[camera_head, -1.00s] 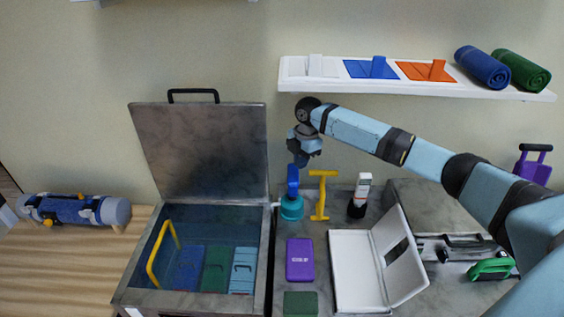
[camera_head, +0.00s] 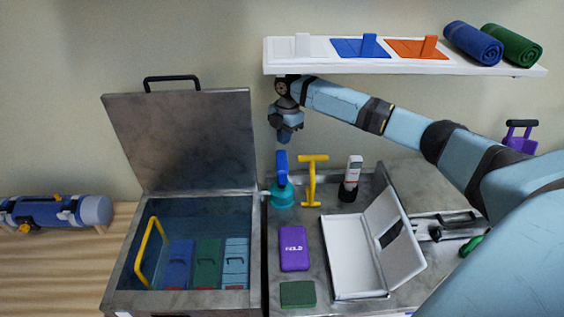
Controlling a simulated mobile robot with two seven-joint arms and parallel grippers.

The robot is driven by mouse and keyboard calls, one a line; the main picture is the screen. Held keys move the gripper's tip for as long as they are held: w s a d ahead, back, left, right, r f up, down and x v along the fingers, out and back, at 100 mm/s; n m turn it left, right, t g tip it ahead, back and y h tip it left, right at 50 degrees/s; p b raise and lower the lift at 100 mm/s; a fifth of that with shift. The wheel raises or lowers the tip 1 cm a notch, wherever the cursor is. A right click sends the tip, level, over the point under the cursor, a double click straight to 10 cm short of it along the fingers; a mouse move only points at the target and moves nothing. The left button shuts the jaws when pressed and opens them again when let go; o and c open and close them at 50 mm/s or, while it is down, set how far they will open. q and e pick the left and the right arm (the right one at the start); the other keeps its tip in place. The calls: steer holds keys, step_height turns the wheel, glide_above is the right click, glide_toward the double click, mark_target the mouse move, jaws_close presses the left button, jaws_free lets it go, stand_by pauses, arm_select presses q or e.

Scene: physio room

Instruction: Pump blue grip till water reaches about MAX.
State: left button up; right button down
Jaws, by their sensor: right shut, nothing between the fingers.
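The blue grip (camera_head: 281,166) stands upright on a teal pump base (camera_head: 283,194) on the grey counter, just right of the open tank. The metal tank (camera_head: 256,250) has its lid (camera_head: 182,140) raised. Blue, green and light blue packs lie inside it, and a yellow handle (camera_head: 150,252) stands at its left. The water level and a MAX mark cannot be made out. My right gripper (camera_head: 285,136) points down, shut and empty, a little above the blue grip. My left gripper is not in view.
A yellow T-shaped handle (camera_head: 312,180) and a white-and-black bottle (camera_head: 351,180) stand right of the pump. A purple box (camera_head: 294,248), green block (camera_head: 298,294) and open white case (camera_head: 352,262) lie in front. A wall shelf (camera_head: 400,64) hangs above my right arm.

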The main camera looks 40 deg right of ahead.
mark_target(282, 160)
steer(key=f+b, duration=0.4)
steer(key=f, duration=0.1)
steer(key=shift+a, duration=0.2)
steer(key=shift+f+b, duration=0.35)
steer(key=shift+b, duration=0.15)
steer(key=shift+f, duration=0.15)
steer(key=shift+a, duration=0.1)
